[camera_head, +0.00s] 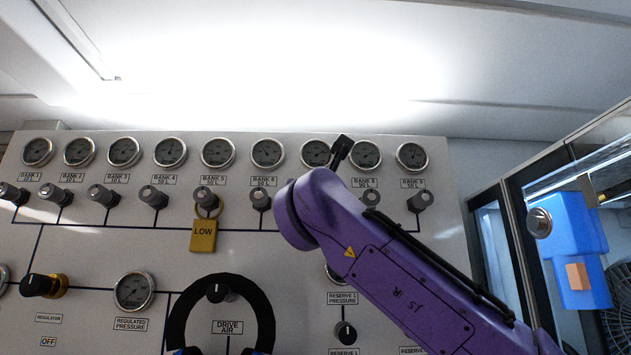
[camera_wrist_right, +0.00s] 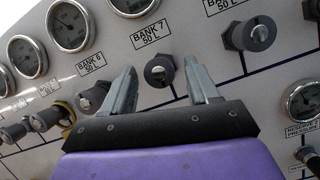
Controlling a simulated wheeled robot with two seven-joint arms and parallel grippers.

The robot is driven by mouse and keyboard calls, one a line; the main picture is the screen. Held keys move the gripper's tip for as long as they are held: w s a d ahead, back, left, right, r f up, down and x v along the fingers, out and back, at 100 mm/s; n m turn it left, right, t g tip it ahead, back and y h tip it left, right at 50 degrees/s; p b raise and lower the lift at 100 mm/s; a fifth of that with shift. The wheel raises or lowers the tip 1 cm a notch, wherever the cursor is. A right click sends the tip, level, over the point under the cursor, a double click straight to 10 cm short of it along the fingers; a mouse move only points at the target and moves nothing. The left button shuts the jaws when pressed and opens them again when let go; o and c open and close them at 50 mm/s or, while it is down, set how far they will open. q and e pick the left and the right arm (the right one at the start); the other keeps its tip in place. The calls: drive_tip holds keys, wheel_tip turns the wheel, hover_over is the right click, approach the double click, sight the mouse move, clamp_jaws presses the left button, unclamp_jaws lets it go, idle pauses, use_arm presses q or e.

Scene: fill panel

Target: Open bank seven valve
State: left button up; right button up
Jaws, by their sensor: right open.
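The bank 7 valve (camera_wrist_right: 158,72) is a grey knob with a round silver end, below the BANK 7 50 L label in the right wrist view. My right gripper (camera_wrist_right: 160,66) is open, with one finger at each side of the knob in that picture. I cannot tell whether the fingers reach around it or touch it. In the head view, my purple right arm hides this valve and most of the right gripper. The bank 7 gauge (camera_head: 316,153) is partly visible above the arm. My left gripper is not in view.
The bank 6 valve (camera_wrist_right: 92,97) is close on the left, and the bank 8 valve (camera_wrist_right: 255,34) is on the right.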

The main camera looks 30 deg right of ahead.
drive_tip(key=shift+w+d+r, duration=0.2)
drive_tip(key=shift+r, duration=0.05)
drive_tip(key=shift+s, duration=0.1)
drive_tip(key=c, duration=1)
drive_tip(key=shift+n+t+y, duration=0.3)
drive_tip(key=shift+n+y, duration=0.2)
drive_tip(key=shift+n, duration=0.6)
drive_tip(key=o, duration=1)
drive_tip(key=shift+w+d+f, duration=0.1)
drive_tip(key=shift+w, duration=0.2)
